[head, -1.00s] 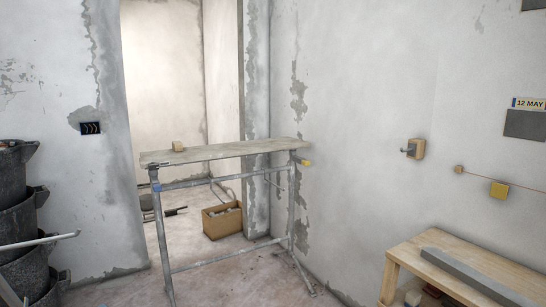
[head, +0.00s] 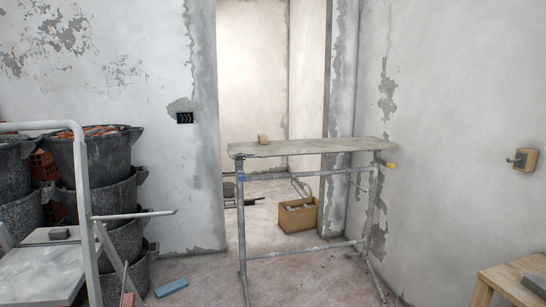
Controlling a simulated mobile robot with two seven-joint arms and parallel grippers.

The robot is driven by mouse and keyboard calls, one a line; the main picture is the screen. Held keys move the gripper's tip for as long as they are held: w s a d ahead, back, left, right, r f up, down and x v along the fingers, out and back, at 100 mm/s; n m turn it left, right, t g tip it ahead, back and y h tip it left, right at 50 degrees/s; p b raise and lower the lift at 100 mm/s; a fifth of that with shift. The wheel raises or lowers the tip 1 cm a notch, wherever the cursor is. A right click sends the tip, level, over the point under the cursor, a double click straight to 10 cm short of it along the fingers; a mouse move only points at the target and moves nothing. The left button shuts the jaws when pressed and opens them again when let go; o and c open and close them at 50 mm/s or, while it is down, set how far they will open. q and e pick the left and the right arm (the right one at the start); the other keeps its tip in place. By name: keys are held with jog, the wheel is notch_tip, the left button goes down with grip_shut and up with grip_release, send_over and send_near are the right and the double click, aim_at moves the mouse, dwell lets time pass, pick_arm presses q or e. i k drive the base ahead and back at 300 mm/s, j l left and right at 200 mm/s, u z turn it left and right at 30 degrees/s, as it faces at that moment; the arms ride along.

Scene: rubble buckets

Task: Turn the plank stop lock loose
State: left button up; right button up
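A plank (head: 310,147) lies across the top of a grey metal trestle frame (head: 300,256) in front of the doorway. A small wooden block (head: 262,139) sits on the plank near its left end. A yellow piece (head: 391,165) shows at the right end of the trestle, just below the plank, and a small blue piece (head: 240,177) shows at the left end. Which part is the plank stop lock is too small to tell. Neither of my grippers is in view.
Stacked black buckets (head: 108,158), some with rubble, stand at the left behind a white stepladder (head: 85,190). A blue block (head: 171,288) lies on the floor. A cardboard box (head: 299,215) stands behind the trestle. A wooden bench (head: 515,284) is at lower right. Floor before the trestle looks mostly clear.

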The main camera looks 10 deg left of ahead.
aim_at(239, 157)
jog(key=u, duration=0.95)
jog(key=i+l+u, duration=0.2)
jog(key=l+u, duration=0.25)
jog(key=i+l+u, duration=0.15)
jog(key=l+u, duration=0.15)
jog(key=u, duration=0.15)
jog(key=i+l+u, duration=0.2)
jog(key=l, duration=0.25)
jog(key=l+u, duration=0.15)
jog(key=l, duration=0.25)
